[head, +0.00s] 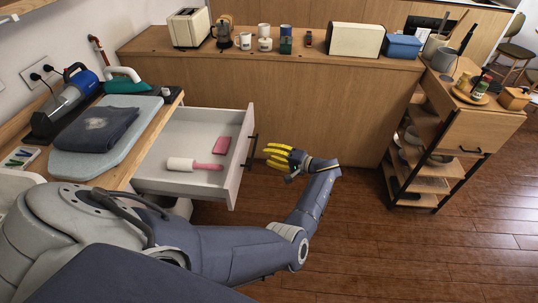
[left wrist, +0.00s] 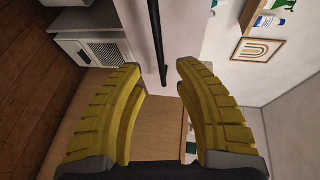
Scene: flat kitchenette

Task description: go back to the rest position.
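My left gripper (head: 279,158) has yellow fingers and is in front of the open drawer (head: 247,160), to the right of its black handle (head: 251,152) in the head view. In the left wrist view the two yellow fingers of the left gripper (left wrist: 160,80) stand apart with nothing between their tips. The dark bar (left wrist: 157,45) of the handle shows beyond them. The left arm reaches in from the left across the bottom of the head view. My right gripper is not in either view.
The white drawer holds a lint roller (head: 194,164) and a pink item (head: 222,145). An ironing board (head: 110,155) with a folded dark cloth (head: 92,130) lies at left. A wooden cart (head: 470,135) stands at right. The wooden floor (head: 400,250) between is clear.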

